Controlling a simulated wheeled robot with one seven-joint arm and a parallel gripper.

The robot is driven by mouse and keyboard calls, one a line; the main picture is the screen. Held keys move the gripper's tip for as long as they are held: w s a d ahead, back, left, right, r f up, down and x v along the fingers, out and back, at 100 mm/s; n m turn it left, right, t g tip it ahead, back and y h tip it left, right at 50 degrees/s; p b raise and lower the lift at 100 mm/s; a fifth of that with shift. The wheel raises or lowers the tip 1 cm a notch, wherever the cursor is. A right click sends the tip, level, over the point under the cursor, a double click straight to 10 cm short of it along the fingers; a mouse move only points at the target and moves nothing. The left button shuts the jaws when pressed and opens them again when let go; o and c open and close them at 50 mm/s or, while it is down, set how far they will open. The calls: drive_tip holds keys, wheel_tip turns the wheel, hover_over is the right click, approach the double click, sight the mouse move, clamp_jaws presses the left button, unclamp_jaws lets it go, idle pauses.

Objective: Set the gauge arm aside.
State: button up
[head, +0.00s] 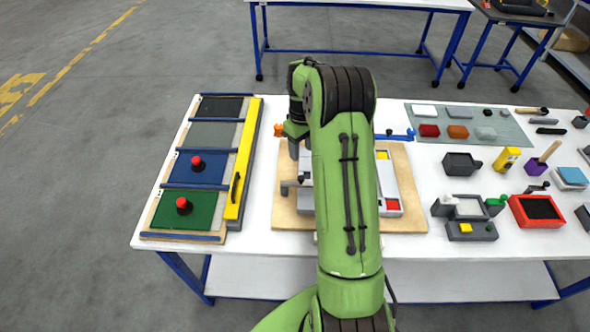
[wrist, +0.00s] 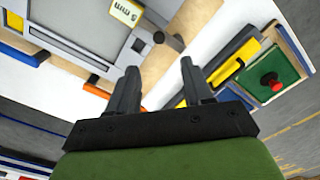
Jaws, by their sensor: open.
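A blue bar (head: 395,136) shows at the back of the wooden board, right of my arm, and an orange end piece (head: 279,130) shows left of it. They look like parts of the gauge arm, but my arm hides the middle. In the wrist view an orange piece (wrist: 97,91) lies left of the fingers, near a dark bar along the grey fixture (wrist: 75,28), which carries a yellow "5 mm" label (wrist: 125,11). My gripper (wrist: 158,66) is open, with nothing seen between its fingers. In the head view my arm partly covers the fixture.
Left on the white table stands a panel rack (head: 190,236) with red knobs and a yellow bar (head: 243,160). Right are a grey-green mat (head: 462,112), a dark bin (head: 460,163), a red tray (head: 535,211) and small tools. Bare white table shows between rack and board.

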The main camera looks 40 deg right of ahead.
sight(301, 177)
wheel_tip(301, 177, down, 13)
drive_tip(key=shift+w+d+r+p, duration=0.1)
drive_tip(key=shift+w+r+p, duration=0.1)
drive_tip(key=shift+p, duration=0.3)
drive_tip(key=shift+s, duration=0.1)
clamp_jaws()
